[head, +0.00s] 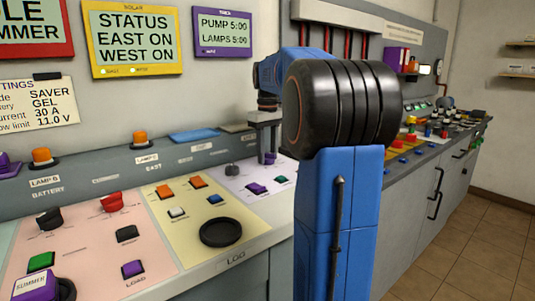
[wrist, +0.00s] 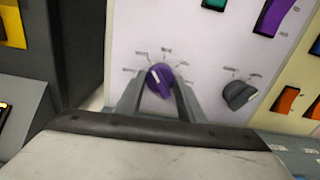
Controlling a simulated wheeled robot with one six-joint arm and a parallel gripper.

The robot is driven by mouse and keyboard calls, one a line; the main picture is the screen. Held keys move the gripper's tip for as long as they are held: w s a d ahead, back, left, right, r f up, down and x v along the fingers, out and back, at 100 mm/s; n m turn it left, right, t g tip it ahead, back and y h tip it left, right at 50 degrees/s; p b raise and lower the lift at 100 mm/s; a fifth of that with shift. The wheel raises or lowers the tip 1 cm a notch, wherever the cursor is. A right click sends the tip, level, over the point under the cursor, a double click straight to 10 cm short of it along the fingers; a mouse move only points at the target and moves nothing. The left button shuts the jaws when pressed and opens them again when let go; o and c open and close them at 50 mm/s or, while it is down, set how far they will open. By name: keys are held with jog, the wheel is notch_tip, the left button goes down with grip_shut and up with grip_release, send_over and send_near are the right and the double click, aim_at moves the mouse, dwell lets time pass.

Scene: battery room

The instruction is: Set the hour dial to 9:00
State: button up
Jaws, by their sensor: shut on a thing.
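A purple dial (wrist: 159,83) sits on the pale panel in the wrist view, with small labels around it too blurred to read. Its white mark points up and slightly left in that view. My gripper (wrist: 160,88) is shut on the purple dial, one finger on each side. In the head view my gripper (head: 265,135) reaches down onto the lilac panel section, and the purple dial (head: 269,158) shows partly between and behind the fingers. The purple-framed display (head: 223,33) on the wall reads PUMP 5:00 and LAMPS 5:00.
A dark grey dial (wrist: 239,94) stands close beside the purple one; it also shows in the head view (head: 232,170). A purple switch (head: 257,188) and a green button (head: 282,180) are nearby. My blue arm hides part of the console.

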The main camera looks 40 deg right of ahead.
jog(key=m, duration=0.4)
jog(key=shift+m, duration=1.5)
jog(key=o, duration=1)
jog(key=shift+o, duration=0.2)
jog(key=shift+r, duration=0.1)
notch_tip(320, 180, up, 17)
jog(key=shift+r, duration=0.15)
